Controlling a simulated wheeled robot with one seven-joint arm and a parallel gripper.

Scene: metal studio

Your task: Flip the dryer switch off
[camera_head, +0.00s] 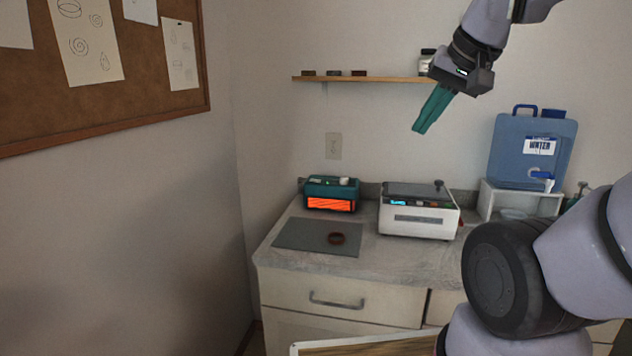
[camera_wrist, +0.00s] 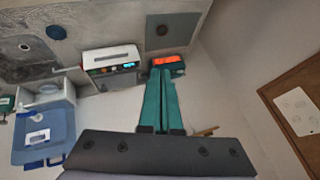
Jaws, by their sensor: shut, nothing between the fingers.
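A teal box (camera_head: 331,193) with a glowing orange front stands at the back left of the counter. Small light-coloured parts sit on its top; I cannot make out a switch on it. To its right is a white machine (camera_head: 418,212) with a dark lid, a lit blue display and a small red part on its right side. Neither carries a readable dryer label. My gripper (camera_head: 420,129) has teal fingers, shut and empty, pointing down in the air well above the white machine. In the wrist view, the fingertips (camera_wrist: 163,72) overlap the teal box's glowing front (camera_wrist: 168,60).
A grey mat (camera_head: 300,236) with a brown ring-shaped dish (camera_head: 336,238) lies at the counter's front left. A blue water container (camera_head: 530,150) stands on a white stand at right. A wooden shelf (camera_head: 370,79) is on the wall behind. The air above the counter is clear.

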